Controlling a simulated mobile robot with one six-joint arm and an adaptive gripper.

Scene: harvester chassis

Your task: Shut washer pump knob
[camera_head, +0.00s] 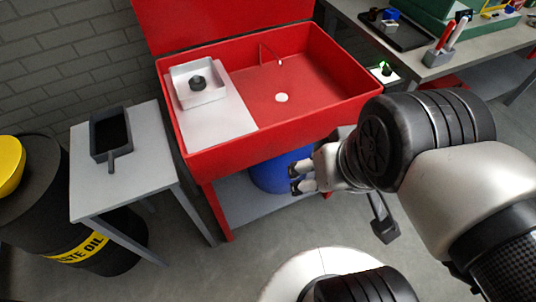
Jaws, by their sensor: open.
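A red parts washer (335,118) with an open basin stands at the centre. A small black knob (386,71) on a pale plate sits just beyond the basin's right rim, with a green light above it. It is small, so I cannot tell its turn position. My gripper (295,179) is open and empty, in front of the washer below its front rim. It points left, well apart from the knob, and my arm comes in from the right.
A white tray (180,75) with a black part (198,83) sits on the washer's pale shelf (215,130). A grey side table (80,185) holds a black pan (110,140). A waste oil drum (45,190) stands left. A workbench (440,70) with tools stands right.

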